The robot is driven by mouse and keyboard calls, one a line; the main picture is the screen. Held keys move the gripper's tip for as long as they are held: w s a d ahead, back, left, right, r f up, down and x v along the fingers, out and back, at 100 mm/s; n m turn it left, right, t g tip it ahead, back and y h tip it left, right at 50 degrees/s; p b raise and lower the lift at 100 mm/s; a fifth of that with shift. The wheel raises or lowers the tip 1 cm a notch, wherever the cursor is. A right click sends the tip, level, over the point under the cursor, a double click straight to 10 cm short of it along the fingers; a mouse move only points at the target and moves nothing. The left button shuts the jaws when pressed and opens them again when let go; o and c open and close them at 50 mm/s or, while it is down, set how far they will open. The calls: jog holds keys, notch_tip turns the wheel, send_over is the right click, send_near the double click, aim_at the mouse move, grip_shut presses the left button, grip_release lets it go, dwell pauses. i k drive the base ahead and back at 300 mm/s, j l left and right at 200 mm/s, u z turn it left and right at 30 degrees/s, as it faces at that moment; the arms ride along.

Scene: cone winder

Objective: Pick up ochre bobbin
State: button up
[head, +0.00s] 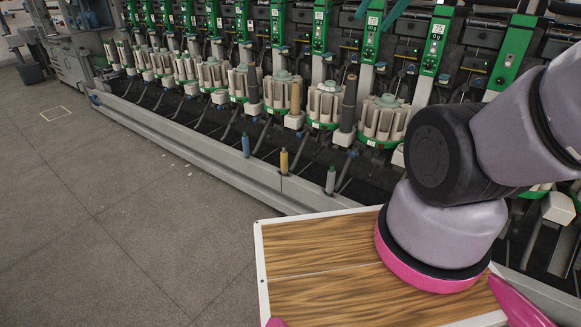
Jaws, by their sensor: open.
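The ochre bobbin (284,161) is a small upright yellow-brown cylinder at the front edge of the winding machine. It is between a blue bobbin (245,145) on its left and a grey-green bobbin (330,180) on its right, with clear gaps between them. A larger brownish-yellow tube (295,96) stands behind it on the machine. My arm fills the right side of the view, well apart from the ochre bobbin. My gripper cannot be made out in this view.
A long metal rail (205,148) runs along the machine's front. Behind it stand several green winding units with round pale magazines (384,122). A white-edged wooden board (330,285) is in the foreground. The grey floor (90,210) at left is clear.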

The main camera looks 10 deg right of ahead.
aim_at(284, 166)
jog(key=i+j+z, duration=0.1)
jog(key=z, duration=0.45)
jog(key=i+j+z, duration=0.25)
jog(key=j+z, duration=0.25)
jog(key=j, duration=0.2)
jog(key=i+j+z, duration=0.1)
jog(key=j+z, duration=0.15)
jog(key=i+j, duration=0.1)
jog(key=j, duration=0.35)
jog(key=i+j, duration=0.1)
jog(key=j, duration=0.3)
jog(key=i+j+z, duration=0.1)
jog(key=j, duration=0.35)
jog(key=i+j, duration=0.1)
jog(key=j, duration=0.3)
jog(key=i+j, duration=0.1)
jog(key=j, duration=0.35)
jog(key=i, duration=0.3)
